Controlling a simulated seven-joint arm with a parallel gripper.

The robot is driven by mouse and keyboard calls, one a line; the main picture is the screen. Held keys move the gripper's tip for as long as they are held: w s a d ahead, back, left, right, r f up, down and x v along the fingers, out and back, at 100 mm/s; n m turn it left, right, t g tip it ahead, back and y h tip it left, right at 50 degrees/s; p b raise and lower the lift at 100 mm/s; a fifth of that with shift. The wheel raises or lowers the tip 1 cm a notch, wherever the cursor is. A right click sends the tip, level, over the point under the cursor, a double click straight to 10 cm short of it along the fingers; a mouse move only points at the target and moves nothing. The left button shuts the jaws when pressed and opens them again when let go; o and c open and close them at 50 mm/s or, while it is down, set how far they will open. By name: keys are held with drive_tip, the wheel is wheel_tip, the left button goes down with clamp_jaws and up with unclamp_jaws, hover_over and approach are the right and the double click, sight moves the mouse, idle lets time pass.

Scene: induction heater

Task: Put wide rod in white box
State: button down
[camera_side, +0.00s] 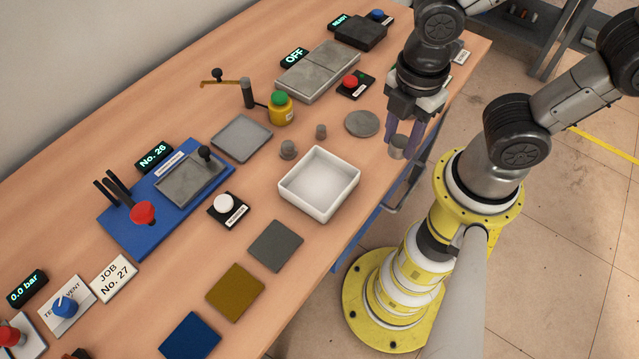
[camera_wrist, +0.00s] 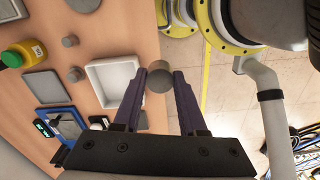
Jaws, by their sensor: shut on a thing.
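My gripper (camera_side: 403,136) has its purple fingers closed on a short, thick grey rod (camera_side: 398,152). It holds the rod at the fingertips, above and beyond the table's near edge, to the right of the white box. In the wrist view the rod (camera_wrist: 159,80) sits between the two fingertips (camera_wrist: 159,76). The white box (camera_side: 319,184) is a shallow, open, square tray on the table, and its inside looks empty. In the wrist view the box (camera_wrist: 113,80) lies just left of the fingers.
Two small grey cylinders (camera_side: 288,149) (camera_side: 321,131) stand behind the box. A yellow container with a green top (camera_side: 280,108) stands further back. A grey square plate (camera_side: 275,245) lies in front of the box.

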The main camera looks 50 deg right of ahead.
drive_tip(key=shift+s+r, duration=0.1)
drive_tip(key=shift+s, duration=0.35)
drive_tip(key=shift+w+a+r, duration=0.1)
drive_tip(key=shift+a, duration=0.1)
drive_tip(key=w+a+f, duration=0.4)
drive_tip(key=w+a, duration=0.1)
drive_tip(key=w, duration=0.3)
hover_over(320, 187)
drive_tip(key=f, duration=0.5)
drive_tip(key=shift+s+f, duration=0.1)
drive_tip(key=shift+s, duration=0.1)
drive_tip(key=shift+w+f, duration=0.2)
drive_tip(key=shift+f, duration=1.6)
drive_tip(key=shift+f, duration=0.2)
drive_tip(key=shift+c, duration=2.3)
unclamp_jaws()
drive_tip(key=shift+r, duration=0.15)
